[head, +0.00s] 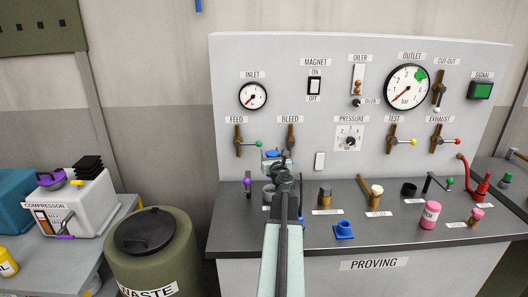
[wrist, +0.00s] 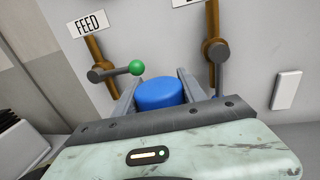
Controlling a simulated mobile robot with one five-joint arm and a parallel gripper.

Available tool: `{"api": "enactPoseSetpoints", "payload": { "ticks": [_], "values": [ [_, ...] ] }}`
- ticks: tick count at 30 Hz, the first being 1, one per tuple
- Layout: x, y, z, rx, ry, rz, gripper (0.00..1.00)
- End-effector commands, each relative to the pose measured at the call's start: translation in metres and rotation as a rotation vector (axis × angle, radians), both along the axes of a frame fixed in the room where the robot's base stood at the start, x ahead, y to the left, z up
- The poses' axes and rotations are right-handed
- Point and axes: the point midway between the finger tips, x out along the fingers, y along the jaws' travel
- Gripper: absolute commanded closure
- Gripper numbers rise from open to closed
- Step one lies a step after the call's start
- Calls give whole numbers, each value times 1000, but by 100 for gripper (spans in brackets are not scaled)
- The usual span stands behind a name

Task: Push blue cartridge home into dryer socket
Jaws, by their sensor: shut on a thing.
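My gripper (wrist: 158,95) is shut on the blue cartridge (wrist: 160,94), whose rounded blue top shows between the two fingers in the wrist view. In the head view the blue cartridge (head: 271,154) is partly hidden by my gripper (head: 274,164), in front of the panel below the BLEED label. A grey cylindrical part (head: 268,191), possibly the dryer socket, stands on the bench just below, partly covered by my arm. The cartridge appears above it. I cannot tell whether they touch.
The FEED valve (head: 238,142) with its green knob and the BLEED valve (head: 290,138) are close to my gripper. A purple-knobbed lever (head: 247,184) stands at left. A blue square-based part (head: 344,229), brass fitting (head: 325,196) and black cup (head: 409,189) are on the bench.

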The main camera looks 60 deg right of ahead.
Motion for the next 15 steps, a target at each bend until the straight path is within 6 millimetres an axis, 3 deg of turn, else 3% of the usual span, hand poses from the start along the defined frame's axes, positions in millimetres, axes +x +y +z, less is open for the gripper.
{"api": "enactPoseSetpoints", "payload": {
  "ticks": [8, 15],
  "values": [
    [3, 3, -8, 1, -1, 5, 100],
    [3, 4, -34, 1, -1, 6, 100]
  ]
}}
